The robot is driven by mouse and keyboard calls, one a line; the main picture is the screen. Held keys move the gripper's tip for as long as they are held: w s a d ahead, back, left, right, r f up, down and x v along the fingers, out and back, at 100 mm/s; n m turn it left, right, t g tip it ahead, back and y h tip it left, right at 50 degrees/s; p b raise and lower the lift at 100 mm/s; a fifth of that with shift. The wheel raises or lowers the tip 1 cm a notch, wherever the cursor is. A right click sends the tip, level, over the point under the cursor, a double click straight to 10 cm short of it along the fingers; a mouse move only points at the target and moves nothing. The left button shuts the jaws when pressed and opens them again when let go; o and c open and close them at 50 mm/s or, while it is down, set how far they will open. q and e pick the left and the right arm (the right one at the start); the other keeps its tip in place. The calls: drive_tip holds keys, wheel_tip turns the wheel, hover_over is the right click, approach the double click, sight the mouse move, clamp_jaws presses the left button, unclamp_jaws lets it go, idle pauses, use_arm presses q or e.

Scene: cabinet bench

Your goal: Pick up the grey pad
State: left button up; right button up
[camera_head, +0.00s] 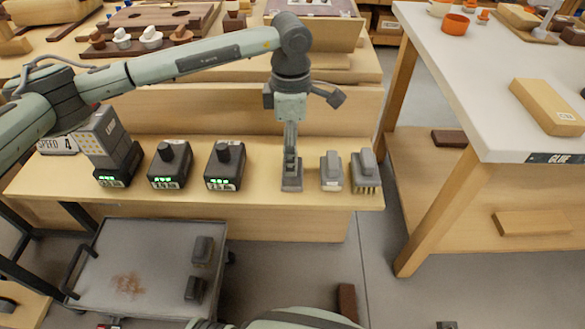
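My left gripper (290,172) comes down from above onto the bench at the right of the row of tools. Its fingers are seen as one narrow shape, so I cannot tell whether they are open or shut. A grey pad (291,186) lies flat on the bench top right under the fingertips, and the gripper hides part of it. Whether the fingers hold it cannot be seen. Two similar grey tools stand just right of it: a grey block with a raised handle (331,172) and a brush with bristles (365,174). My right gripper is not in view.
Several black units with green lights (225,168) stand left of the gripper on the wooden bench (262,200). A grey trolley (140,265) with two dark blocks is below left. A white-topped table (460,75) stands right, across a floor gap.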

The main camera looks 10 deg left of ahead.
use_arm(q)
wheel_tip(320, 180, down, 3)
drive_tip(key=shift+d+r, duration=0.1)
drive_tip(key=shift+d, duration=0.05)
drive_tip(key=shift+f, duration=0.45)
drive_tip(key=c, duration=1.2)
drive_tip(key=shift+c, duration=0.2)
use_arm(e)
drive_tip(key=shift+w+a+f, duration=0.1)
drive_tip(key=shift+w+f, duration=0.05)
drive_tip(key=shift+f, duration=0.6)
use_arm(q)
drive_tip(key=shift+r, duration=0.1)
drive_tip(key=shift+r, duration=0.55)
wheel_tip(320, 180, up, 2)
drive_tip(key=shift+r, duration=0.2)
drive_tip(key=s+a+r+b, duration=0.1)
drive_tip(key=s+a+r, duration=0.2)
drive_tip(key=a+r, duration=0.4)
drive_tip(key=a, duration=0.4)
drive_tip(key=shift+a+r+b, duration=0.15)
drive_tip(key=shift+r+b, duration=0.1)
drive_tip(key=shift+b, duration=0.15)
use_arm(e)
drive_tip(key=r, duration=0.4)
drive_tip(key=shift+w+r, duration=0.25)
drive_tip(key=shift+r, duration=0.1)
